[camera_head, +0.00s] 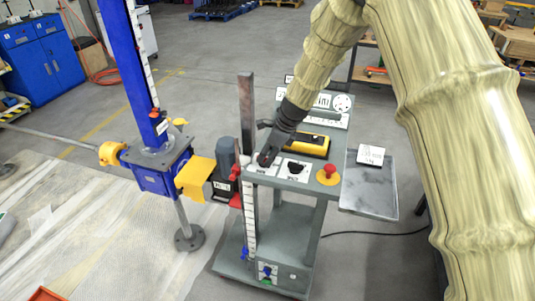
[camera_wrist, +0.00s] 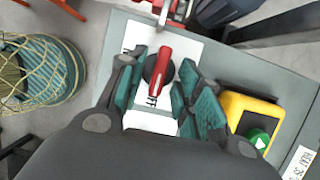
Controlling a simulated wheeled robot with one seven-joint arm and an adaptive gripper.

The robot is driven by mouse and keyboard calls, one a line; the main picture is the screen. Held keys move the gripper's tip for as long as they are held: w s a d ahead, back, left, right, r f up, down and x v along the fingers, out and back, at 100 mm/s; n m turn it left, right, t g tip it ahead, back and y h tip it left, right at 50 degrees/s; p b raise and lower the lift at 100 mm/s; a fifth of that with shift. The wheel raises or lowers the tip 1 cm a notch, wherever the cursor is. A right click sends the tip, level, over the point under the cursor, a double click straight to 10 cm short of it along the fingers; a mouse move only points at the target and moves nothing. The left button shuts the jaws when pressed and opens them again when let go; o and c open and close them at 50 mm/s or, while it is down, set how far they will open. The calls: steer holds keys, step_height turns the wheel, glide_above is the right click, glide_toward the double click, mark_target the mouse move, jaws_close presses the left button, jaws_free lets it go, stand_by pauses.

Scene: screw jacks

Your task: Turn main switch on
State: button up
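The main switch (camera_wrist: 160,74) is a rotary switch with a red handle on a dark round base, set on a white label plate. In the wrist view its handle points toward the "OFF" lettering at the bottom of the plate. My gripper (camera_wrist: 164,84) is open, with one teal-padded finger on each side of the red handle; a small gap seems to show on both sides, but contact is hard to judge. In the head view my gripper (camera_head: 267,157) is at the left part of the grey cart's panel and hides most of the switch.
The grey cart (camera_head: 316,192) also carries a black knob (camera_head: 295,168), a red mushroom button (camera_head: 328,171) and a yellow device (camera_head: 306,145). A metal side tray (camera_head: 371,190) holds a white label block (camera_head: 371,155). A blue screw jack (camera_head: 157,175) stands close on the left.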

stand_by(0.3)
jaws_close()
steer(key=shift+n, duration=0.4)
steer(key=n+g, duration=0.1)
steer(key=n+p, duration=0.1)
steer(key=n, duration=0.1)
steer(key=shift+w+n+g, duration=0.2)
steer(key=shift+n+g, duration=0.1)
steer(key=shift+g, duration=0.1)
steer(key=n, duration=0.2)
steer(key=n+g, duration=0.1)
steer(key=n, duration=0.1)
steer(key=shift+w+f+n+g, duration=0.1)
steer(key=shift+w+n+g, duration=0.1)
steer(key=shift+n+g, duration=0.1)
steer(key=n, duration=0.2)
steer(key=n+g+h, duration=0.1)
steer(key=n, duration=0.1)
steer(key=shift+w+a+n+h, duration=0.2)
steer(key=shift+n+h, duration=0.1)
steer(key=shift+w+a+n+g+h+b, duration=0.1)
steer(key=shift+n+g+h+b, duration=0.25)
steer(key=shift+n, duration=0.75)
steer(key=shift+a+n+g+h+b, duration=0.1)
steer(key=shift+n+g+h+b, duration=0.2)
steer(key=shift+n, duration=0.8)
